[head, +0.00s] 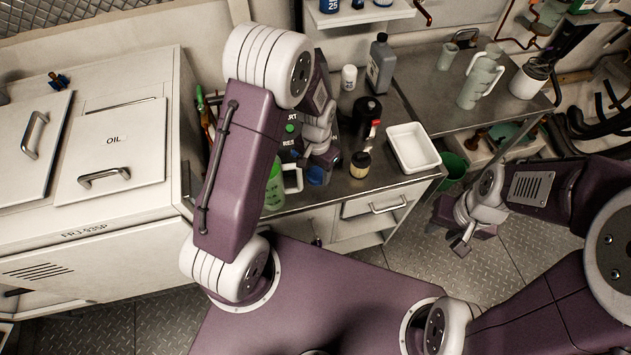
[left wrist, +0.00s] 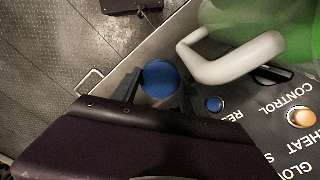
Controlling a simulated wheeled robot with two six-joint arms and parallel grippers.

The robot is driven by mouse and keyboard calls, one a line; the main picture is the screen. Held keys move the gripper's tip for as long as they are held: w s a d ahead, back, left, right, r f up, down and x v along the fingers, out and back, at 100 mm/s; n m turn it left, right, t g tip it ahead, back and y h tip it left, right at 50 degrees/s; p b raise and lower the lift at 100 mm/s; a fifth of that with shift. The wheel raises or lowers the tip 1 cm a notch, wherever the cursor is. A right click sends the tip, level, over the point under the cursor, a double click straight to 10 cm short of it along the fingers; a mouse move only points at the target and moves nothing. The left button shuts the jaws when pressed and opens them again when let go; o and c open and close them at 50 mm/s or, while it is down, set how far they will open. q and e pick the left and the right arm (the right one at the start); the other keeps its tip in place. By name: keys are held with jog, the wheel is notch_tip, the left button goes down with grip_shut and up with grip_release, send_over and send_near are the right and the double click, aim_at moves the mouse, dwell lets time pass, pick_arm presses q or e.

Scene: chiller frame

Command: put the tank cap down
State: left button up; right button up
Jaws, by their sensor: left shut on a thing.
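The tank cap is a round blue cap (left wrist: 161,79); it also shows in the head view (head: 317,176) at the counter's front edge. My left gripper (head: 322,163) is shut on it, with one dark finger on each side in the left wrist view (left wrist: 157,92). I cannot tell whether the cap touches the counter (head: 338,190). A green jug (head: 273,188) with a white handle (left wrist: 238,63) stands just beside it. My right gripper (head: 462,240) hangs above the floor at the right, away from the cap; its finger gap is unclear.
A control panel (left wrist: 270,120) with a blue button and an orange knob lies close to the left gripper. A small jar (head: 360,165), a black-and-red flask (head: 367,115) and a white tray (head: 413,148) stand to the right. Little bare counter shows near the cap.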

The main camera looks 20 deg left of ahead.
aim_at(316, 188)
pick_arm(q)
jog(key=shift+f, duration=0.75)
jog(key=shift+s+f, duration=0.25)
jog(key=shift+f, duration=0.25)
notch_tip(316, 188, down, 3)
jog(key=shift+f, duration=0.1)
jog(key=shift+w+f, duration=0.2)
jog(key=shift+f, duration=0.15)
jog(key=shift+s, duration=0.1)
jog(key=shift+f, duration=0.1)
jog(key=o, duration=1.2)
jog(key=shift+c, duration=0.2)
jog(key=shift+o, duration=0.8)
